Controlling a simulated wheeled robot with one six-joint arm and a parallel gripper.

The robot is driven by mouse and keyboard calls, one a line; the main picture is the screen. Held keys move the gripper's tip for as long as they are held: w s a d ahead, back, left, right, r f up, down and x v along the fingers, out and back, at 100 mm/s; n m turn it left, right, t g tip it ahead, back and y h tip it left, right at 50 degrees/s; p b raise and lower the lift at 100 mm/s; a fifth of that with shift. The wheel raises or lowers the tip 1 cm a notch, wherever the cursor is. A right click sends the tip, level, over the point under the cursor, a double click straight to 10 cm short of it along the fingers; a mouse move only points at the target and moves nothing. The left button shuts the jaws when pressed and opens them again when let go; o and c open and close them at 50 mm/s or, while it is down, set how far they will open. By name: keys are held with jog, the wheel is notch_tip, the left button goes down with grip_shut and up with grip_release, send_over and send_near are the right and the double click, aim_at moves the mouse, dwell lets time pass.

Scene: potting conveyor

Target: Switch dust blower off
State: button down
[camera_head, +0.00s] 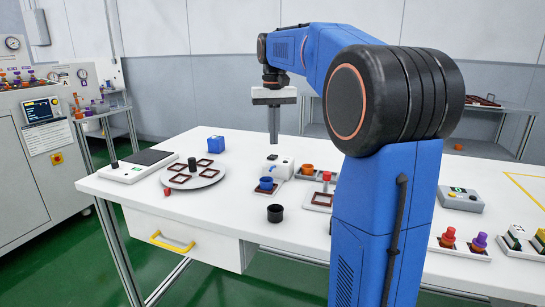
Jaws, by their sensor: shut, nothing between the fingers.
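I cannot tell for sure which thing is the dust blower. A small white unit (283,168) with dark and blue details stands on the white table (235,235), just under my gripper. A grey control box (459,201) with a green-marked top lies at the right, beyond my arm. My gripper (273,142) points straight down with its fingers together and empty. In this view its tips show just above the white unit; whether they touch it cannot be told. The switch states are too small to read.
A round plate (211,180) with dark red frames and a flat black-topped device (139,165) are at the left. My arm hides part of the table.

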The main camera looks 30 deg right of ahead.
aim_at(274, 155)
jog(key=shift+r, duration=1.65)
jog(key=shift+s, duration=0.1)
